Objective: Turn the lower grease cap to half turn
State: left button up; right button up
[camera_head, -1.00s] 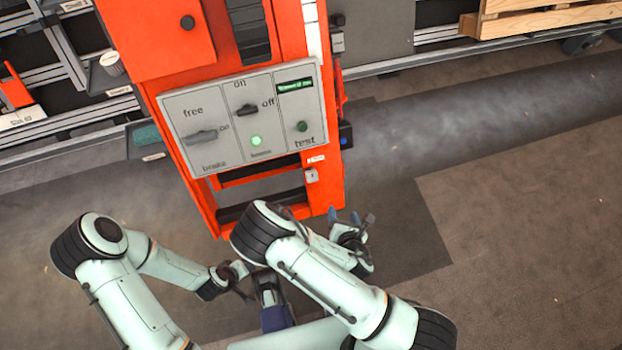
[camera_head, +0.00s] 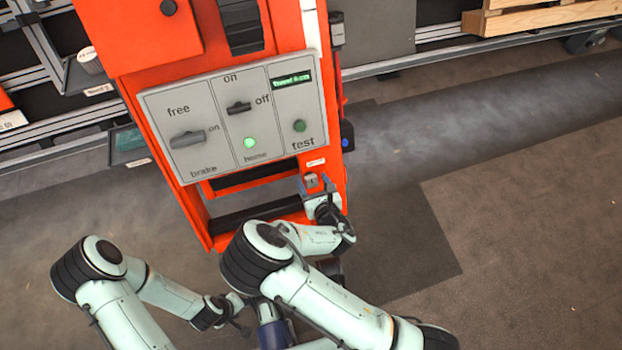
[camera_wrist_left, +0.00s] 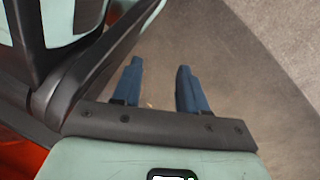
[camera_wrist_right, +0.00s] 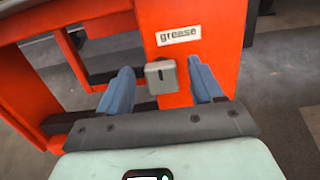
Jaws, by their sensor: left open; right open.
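The grease cap (camera_wrist_right: 161,76) is a small grey block with a dark upright mark, on the orange frame below a white "grease" label (camera_wrist_right: 179,36). It also shows in the head view (camera_head: 311,180), low on the right post. My right gripper (camera_wrist_right: 160,80) is open, its blue fingers on either side of the cap in the right wrist view; I cannot tell whether they touch it. In the head view my right gripper (camera_head: 313,186) is at the post. My left gripper (camera_wrist_left: 157,72) is open and empty over the floor. No second grease cap shows.
Above the cap is a grey panel (camera_head: 237,117) with a brake lever (camera_head: 187,139), an on/off switch (camera_head: 239,107), a lit green lamp (camera_head: 249,142) and a test button (camera_head: 299,126). The floor (camera_head: 520,230) at right is clear.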

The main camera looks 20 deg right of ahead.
jog(key=shift+x, duration=1.2)
pick_arm(q)
jog(key=shift+s+a+f+g, duration=0.1)
jog(key=shift+s+f+g, duration=0.3)
jog(key=shift+s, duration=0.45)
jog(key=shift+f, duration=0.1)
